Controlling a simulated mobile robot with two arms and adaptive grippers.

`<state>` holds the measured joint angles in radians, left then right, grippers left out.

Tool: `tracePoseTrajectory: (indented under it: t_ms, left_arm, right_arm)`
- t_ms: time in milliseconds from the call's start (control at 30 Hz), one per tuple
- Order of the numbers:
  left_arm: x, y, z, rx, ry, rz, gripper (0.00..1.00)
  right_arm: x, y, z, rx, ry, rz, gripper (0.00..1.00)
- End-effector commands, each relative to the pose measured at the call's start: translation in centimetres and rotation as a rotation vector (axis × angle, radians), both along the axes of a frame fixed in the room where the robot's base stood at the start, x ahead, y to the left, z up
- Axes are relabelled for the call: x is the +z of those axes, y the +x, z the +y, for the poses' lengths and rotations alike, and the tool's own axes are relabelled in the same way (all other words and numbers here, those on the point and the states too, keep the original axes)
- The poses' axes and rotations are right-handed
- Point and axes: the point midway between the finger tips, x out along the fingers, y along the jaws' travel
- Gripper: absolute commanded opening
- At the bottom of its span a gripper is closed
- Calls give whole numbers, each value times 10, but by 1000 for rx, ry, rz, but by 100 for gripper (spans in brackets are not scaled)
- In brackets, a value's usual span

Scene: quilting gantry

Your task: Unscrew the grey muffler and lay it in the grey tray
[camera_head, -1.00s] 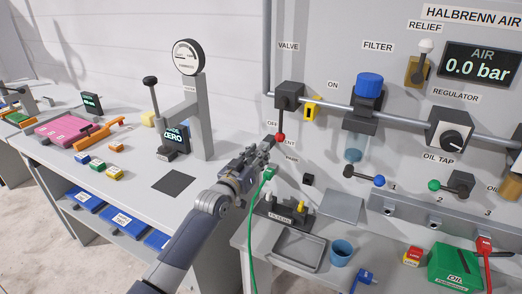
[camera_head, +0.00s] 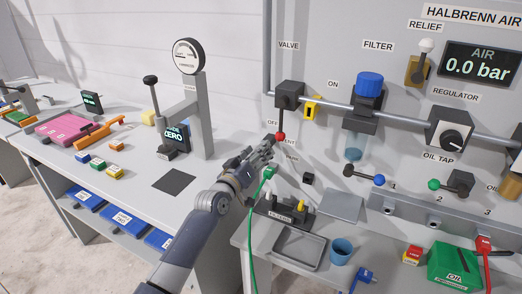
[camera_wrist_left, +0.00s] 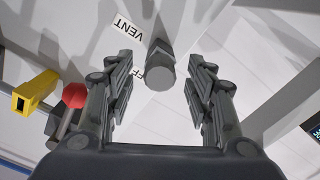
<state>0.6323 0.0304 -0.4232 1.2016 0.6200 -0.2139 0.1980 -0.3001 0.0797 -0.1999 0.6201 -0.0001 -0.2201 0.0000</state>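The grey muffler (camera_wrist_left: 161,76) shows in the left wrist view as a short grey cylinder beside the VENT label, its round end facing the camera. My left gripper (camera_wrist_left: 158,85) is open, with one finger on each side of the muffler and visible gaps to both. How deep the muffler sits between the fingers is hard to tell. In the head view my left gripper (camera_head: 266,148) is just below the red valve knob, and I cannot make out the muffler there. The grey tray (camera_head: 300,250) lies empty on the right bench. My right gripper is not in view.
The red valve knob (camera_head: 280,136) is close to my left gripper; it also shows in the wrist view (camera_wrist_left: 75,95). A green hose (camera_head: 251,235) hangs beside my arm.

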Motion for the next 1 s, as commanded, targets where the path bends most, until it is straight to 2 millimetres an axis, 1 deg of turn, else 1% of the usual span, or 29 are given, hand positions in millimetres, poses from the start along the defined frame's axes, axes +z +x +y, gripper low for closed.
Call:
tracePoseTrajectory:
  t_ms: [167, 233, 400, 533, 700, 867, 1000]
  left_arm:
    - [-1, 0, 0, 0, 4, 1, 49]
    - [-2, 0, 0, 0, 40, -18, 49]
    - [-1, 0, 0, 0, 249, -121, 49]
    - [-1, 0, 0, 0, 339, -167, 49]
    - [0, 0, 0, 0, 544, -269, 49]
    - [0, 0, 0, 0, 667, -330, 49]
    - [0, 0, 0, 0, 836, -415, 49]
  right_arm:
    - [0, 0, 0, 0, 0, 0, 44]
    - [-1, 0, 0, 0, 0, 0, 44]
    - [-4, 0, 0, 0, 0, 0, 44]
    - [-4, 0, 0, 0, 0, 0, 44]
    - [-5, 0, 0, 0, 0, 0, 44]
    - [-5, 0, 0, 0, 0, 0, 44]
    - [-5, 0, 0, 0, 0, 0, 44]
